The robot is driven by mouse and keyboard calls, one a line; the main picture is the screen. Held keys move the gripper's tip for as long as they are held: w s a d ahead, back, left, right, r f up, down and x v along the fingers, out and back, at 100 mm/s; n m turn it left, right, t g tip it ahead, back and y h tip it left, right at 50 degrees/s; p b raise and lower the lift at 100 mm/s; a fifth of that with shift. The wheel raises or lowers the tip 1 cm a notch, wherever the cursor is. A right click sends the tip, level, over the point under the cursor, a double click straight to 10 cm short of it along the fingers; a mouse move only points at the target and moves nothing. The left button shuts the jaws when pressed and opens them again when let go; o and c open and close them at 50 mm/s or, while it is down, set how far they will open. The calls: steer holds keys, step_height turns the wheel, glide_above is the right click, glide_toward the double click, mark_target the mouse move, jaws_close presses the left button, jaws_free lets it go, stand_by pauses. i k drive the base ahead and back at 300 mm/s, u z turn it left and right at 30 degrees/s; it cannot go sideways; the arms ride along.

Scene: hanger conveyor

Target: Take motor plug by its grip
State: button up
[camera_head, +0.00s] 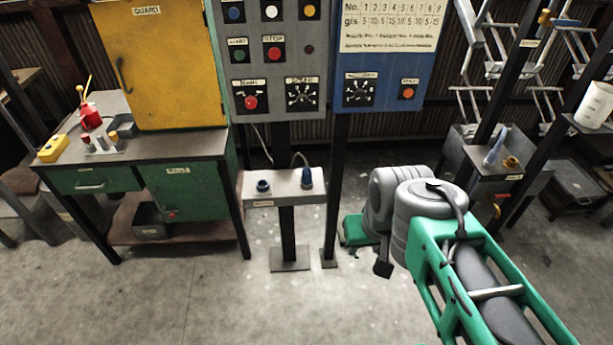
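A blue plug-like piece (307,178) with a thin grey cable arching from its top stands at the right end of a small pale stand (285,199). I take it for the motor plug, but its label is too small to read. A second dark blue round piece (263,186), like a socket, sits at the stand's left end. My arm reaches in from the lower right. A dark part at its end, likely my gripper (383,268), points down to the right of the stand, apart from the plug. Its fingers cannot be made out clearly.
A green workbench (180,150) with a yellow guard box (163,65) stands left. A control panel (275,60) and blue board (385,55) rise behind the stand. A dark post (335,190) stands between stand and arm. A grey bin (480,160) is right. Front floor is clear.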

mark_target(306, 172)
steer(key=u, duration=0.2)
steer(key=i, duration=0.55)
steer(key=u, duration=0.65)
steer(key=i, duration=0.5)
steer(key=u, duration=0.3)
